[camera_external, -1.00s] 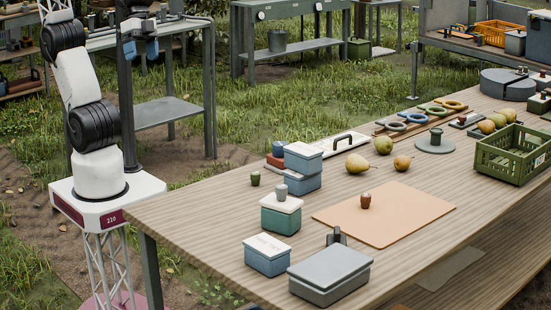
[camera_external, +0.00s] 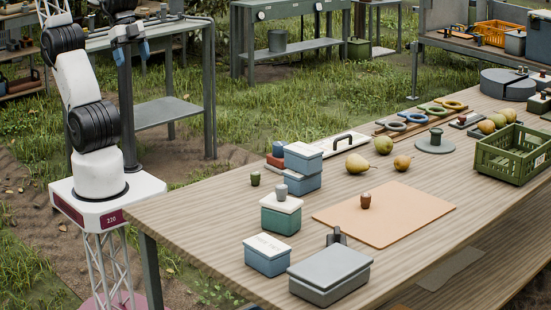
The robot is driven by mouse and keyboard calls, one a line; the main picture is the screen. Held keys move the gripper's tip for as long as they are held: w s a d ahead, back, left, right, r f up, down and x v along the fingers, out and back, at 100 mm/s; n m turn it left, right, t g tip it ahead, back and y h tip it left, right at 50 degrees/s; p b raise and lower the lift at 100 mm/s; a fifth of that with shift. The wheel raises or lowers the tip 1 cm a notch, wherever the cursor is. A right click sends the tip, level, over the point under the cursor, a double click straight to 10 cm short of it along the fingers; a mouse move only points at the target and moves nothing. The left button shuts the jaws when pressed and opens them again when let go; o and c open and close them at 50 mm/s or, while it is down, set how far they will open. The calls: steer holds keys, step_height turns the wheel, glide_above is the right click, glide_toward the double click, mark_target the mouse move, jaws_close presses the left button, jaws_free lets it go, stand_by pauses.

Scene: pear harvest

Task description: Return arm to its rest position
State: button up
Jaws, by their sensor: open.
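My gripper (camera_external: 130,48) is at the upper left, raised above the white base and well clear of the wooden table. Its two blue-tipped fingers point down and stand apart, with nothing visible between them. The upper part of my arm runs out of the top of the picture, so its highest links are hidden.
The wooden table (camera_external: 200,221) holds lidded boxes, an orange-brown mat (camera_external: 400,212), several pears and a green crate (camera_external: 515,155). Three pears (camera_external: 383,145) lie loose near its middle. A green-grey metal bench (camera_external: 170,112) stands behind my gripper. Grass lies between the benches.

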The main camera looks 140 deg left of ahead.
step_height(320, 180, down, 7)
steer(key=g, duration=0.2)
steer(key=shift+w+d, duration=0.15)
steer(key=shift+w, duration=0.3)
stand_by(0.9)
